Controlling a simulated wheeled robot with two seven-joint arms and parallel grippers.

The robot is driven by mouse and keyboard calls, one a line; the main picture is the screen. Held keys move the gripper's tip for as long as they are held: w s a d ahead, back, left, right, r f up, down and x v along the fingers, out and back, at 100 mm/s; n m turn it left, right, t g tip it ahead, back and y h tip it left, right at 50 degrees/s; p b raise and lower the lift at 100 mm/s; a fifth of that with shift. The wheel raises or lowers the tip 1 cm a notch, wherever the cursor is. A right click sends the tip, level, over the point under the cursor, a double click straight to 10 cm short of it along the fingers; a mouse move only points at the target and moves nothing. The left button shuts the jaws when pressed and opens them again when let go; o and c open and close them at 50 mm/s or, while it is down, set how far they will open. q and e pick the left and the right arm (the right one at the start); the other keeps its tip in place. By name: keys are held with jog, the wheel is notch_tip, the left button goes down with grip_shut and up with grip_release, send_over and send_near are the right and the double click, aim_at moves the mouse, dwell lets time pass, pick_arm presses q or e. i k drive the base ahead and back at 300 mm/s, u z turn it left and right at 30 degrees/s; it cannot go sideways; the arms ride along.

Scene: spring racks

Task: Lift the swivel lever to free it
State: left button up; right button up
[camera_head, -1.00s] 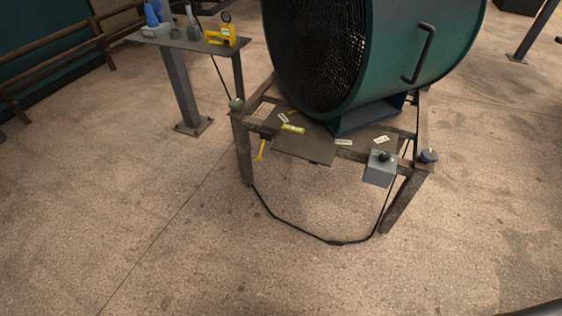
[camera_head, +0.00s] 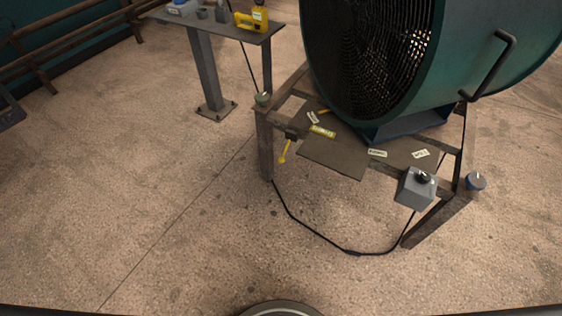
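A yellow lever (camera_head: 284,152) hangs down at the left front of the metal stand, just below a dark pivot block (camera_head: 291,135). It looks like the swivel lever, and it hangs slightly tilted. A second small yellow piece (camera_head: 323,111) shows on the stand behind, partly hidden. Neither of my grippers is in view.
A large green drum fan (camera_head: 480,45) sits on the stand (camera_head: 265,145). A grey box with a black knob (camera_head: 416,188) is at the stand's front right, with a black cable (camera_head: 318,235) looping below. A side table (camera_head: 215,27) stands left. The floor in front is clear.

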aim_at(282, 159)
jog(key=u, duration=0.55)
jog(key=k, duration=0.65)
jog(key=u, duration=0.7)
jog(key=i, duration=1.1)
jog(key=z, duration=0.4)
